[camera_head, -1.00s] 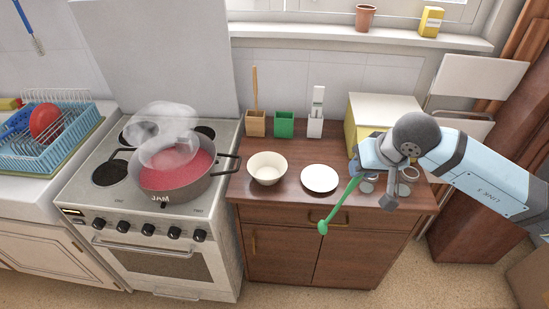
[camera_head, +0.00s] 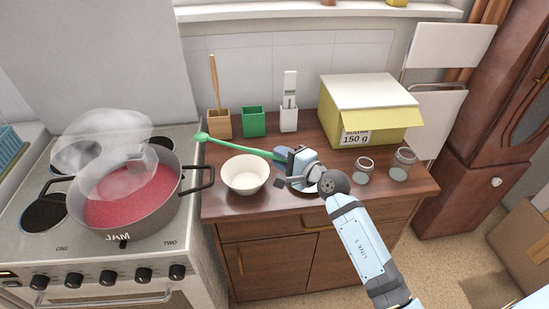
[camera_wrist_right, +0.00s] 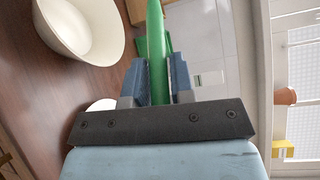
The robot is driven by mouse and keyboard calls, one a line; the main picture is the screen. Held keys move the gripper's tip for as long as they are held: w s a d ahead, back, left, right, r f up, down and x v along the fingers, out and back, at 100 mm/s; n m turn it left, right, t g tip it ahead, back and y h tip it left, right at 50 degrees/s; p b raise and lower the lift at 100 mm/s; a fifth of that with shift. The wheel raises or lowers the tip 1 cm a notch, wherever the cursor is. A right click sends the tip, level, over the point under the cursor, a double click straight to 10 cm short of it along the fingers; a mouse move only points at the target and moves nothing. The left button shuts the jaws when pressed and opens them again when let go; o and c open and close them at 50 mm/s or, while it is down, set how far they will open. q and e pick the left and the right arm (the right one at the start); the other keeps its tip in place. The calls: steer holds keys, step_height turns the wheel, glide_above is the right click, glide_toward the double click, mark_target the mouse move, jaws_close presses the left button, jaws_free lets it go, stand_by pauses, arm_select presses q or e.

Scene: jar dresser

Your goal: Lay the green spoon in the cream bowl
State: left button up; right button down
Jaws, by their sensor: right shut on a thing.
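The green spoon (camera_head: 240,147) is held by its handle end in my right gripper (camera_head: 282,156), which is shut on it. The spoon points left in the head view, its bowl end behind and left of the cream bowl, near the pot's side of the dresser. The right wrist view shows the green handle (camera_wrist_right: 156,40) between the two fingers (camera_wrist_right: 157,80). The cream bowl (camera_head: 246,175) stands upright and empty on the dresser, left of the gripper. It also shows in the right wrist view (camera_wrist_right: 75,45), beside the spoon. My left gripper is out of view.
A steaming jam pot (camera_head: 130,195) stands on the stove, its handle close to the dresser. Wooden, green and white holders (camera_head: 253,122) stand behind. A white plate is mostly hidden under the gripper. Two glass jars (camera_head: 399,168) and a yellow box (camera_head: 365,115) are at right.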

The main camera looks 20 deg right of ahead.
steer(key=shift+s+d+f, duration=0.15)
steer(key=shift+d+f, duration=0.1)
steer(key=shift+f, duration=0.05)
steer(key=shift+f+b, duration=0.55)
steer(key=shift+b, duration=0.15)
step_height(320, 180, down, 4)
steer(key=b, duration=0.4)
steer(key=shift+a+f, duration=0.1)
steer(key=shift+f, duration=0.1)
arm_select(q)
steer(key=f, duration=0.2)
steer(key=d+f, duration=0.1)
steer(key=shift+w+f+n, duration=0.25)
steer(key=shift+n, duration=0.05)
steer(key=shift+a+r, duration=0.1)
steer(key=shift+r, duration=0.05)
